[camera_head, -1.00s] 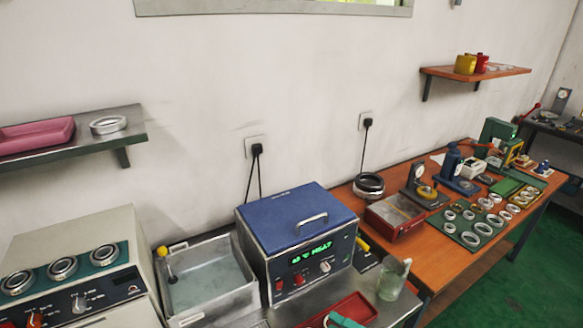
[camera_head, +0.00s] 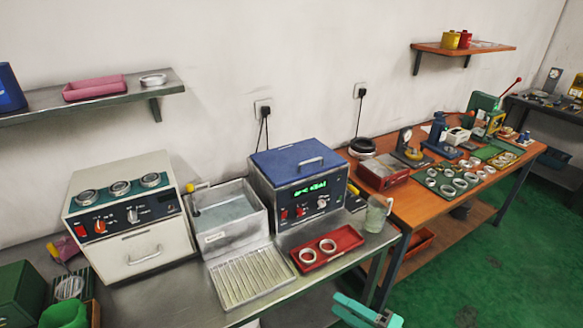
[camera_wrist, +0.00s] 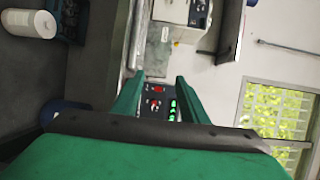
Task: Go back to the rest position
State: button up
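My gripper (camera_head: 368,313) shows as a teal shape at the bottom edge of the head view, in front of the steel bench (camera_head: 160,299). In the wrist view, the two green fingers of my gripper (camera_wrist: 156,88) stand apart with nothing between them. Behind the gap, the dark control panel (camera_wrist: 157,103) of the blue-lidded machine shows, with red and green lights. In the head view, a red tray (camera_head: 334,260) on the bench holds two metal rings, (camera_head: 307,256) and (camera_head: 328,246). My gripper is apart from the tray.
A blue-lidded heater (camera_head: 297,172), a water basin (camera_head: 226,216), a ridged metal tray (camera_head: 252,277) and a glass beaker (camera_head: 376,215) stand on the bench. A knobbed cabinet (camera_head: 130,232) stands left. The wooden table (camera_head: 415,210) is right. Green floor (camera_head: 480,270) is open in front.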

jog(key=s+a+f+m+h, duration=0.1)
jog(key=s+a+f+h, duration=0.25)
jog(key=f, duration=0.65)
jog(key=s+a+f+m+h, duration=0.25)
jog(key=s+f+h, duration=0.25)
jog(key=f, duration=0.4)
jog(key=s+a+f+n+h, duration=0.2)
jog(key=s+f+h, duration=0.1)
jog(key=s, duration=0.4)
jog(key=s+a+r+n+h, duration=0.1)
jog(key=s+r+n+h, duration=0.3)
jog(key=s, duration=0.6)
jog(key=s+a+r+n+t+y, duration=0.1)
jog(key=s+r, duration=0.3)
jog(key=r, duration=0.4)
jog(key=s+a+r+n+t, duration=0.3)
jog(key=s+a+r+n, duration=0.1)
jog(key=r, duration=0.5)
jog(key=shift+t+y, duration=0.3)
jog(key=shift+y, duration=0.05)
jog(key=shift+s, duration=0.1)
